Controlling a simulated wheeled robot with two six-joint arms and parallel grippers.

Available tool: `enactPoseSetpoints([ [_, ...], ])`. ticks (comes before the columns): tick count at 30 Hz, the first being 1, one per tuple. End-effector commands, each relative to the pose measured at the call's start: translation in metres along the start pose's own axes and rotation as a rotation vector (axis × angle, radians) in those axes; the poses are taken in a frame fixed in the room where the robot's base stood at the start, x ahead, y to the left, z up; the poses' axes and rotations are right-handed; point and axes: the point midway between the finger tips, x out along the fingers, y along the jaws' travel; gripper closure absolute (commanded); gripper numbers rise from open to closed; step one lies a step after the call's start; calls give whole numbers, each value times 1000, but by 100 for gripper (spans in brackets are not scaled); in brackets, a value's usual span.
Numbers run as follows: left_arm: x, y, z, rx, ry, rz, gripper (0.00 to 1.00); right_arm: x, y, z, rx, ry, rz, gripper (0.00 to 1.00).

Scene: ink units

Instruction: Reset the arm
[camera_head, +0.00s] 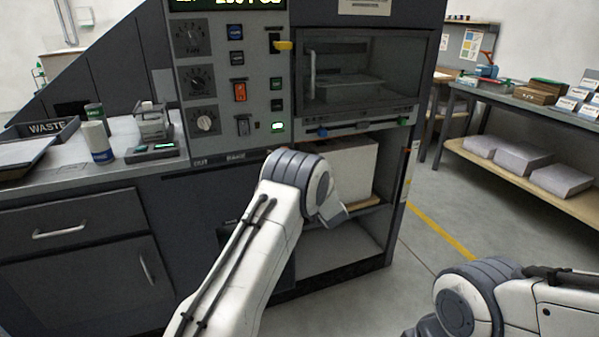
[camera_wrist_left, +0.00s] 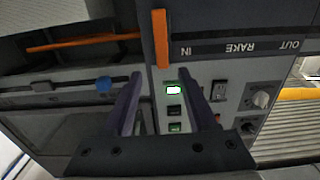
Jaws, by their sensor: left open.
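My left arm (camera_head: 262,235) comes in from the bottom left of the head view and bends in front of the grey machine (camera_head: 232,75). Its gripper is hidden behind the arm there. In the left wrist view my left gripper (camera_wrist_left: 165,79) has its two dark fingers apart with nothing held between them. Behind them is the machine's control panel, seen upside down, with a lit white button in a green frame (camera_wrist_left: 173,90). My right arm (camera_head: 490,300) shows at the bottom right of the head view; its gripper is out of view.
An upright orange bar (camera_wrist_left: 160,40) stands by the IN end of the RAKE label in the wrist view. An open shelf bay (camera_head: 340,250) lies behind my left arm. A counter (camera_head: 90,175) is at left, a workbench (camera_head: 510,110) at right. Floor between is clear.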

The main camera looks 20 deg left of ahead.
Motion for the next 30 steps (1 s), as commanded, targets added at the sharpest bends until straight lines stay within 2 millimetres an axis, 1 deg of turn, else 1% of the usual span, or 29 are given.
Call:
enactPoseSetpoints([
  [12, -1, 1, -1, -1, -1, 4, 43, 0, 0, 0, 0, 0, 0, 50],
  [14, -4, 7, -4, -5, -11, 25, 43, 0, 0, 0, 0, 0, 0, 50],
  [17, -22, 34, -14, -18, -63, 124, 43, 0, 0, 0, 0, 0, 0, 50],
  [20, -64, 77, -27, -25, -168, 302, 43, 0, 0, 0, 0, 0, 0, 50],
  [21, -87, 94, -33, -23, -221, 384, 43, 0, 0, 0, 0, 0, 0, 50],
  [23, -129, 116, -39, -8, -310, 508, 43, 0, 0, 0, 0, 0, 0, 50],
  [24, -158, 126, -41, 8, -370, 586, 43, 0, 0, 0, 0, 0, 0, 50],
  [26, -203, 135, -44, 40, -460, 694, 43, 0, 0, 0, 0, 0, 0, 50],
  [27, -234, 136, -45, 67, -520, 761, 43, 0, 0, 0, 0, 0, 0, 50],
  [29, -280, 133, -44, 117, -609, 853, 43, 0, 0, 0, 0, 0, 0, 50],
  [30, -310, 127, -44, 154, -668, 908, 43, 0, 0, 0, 0, 0, 0, 50],
])
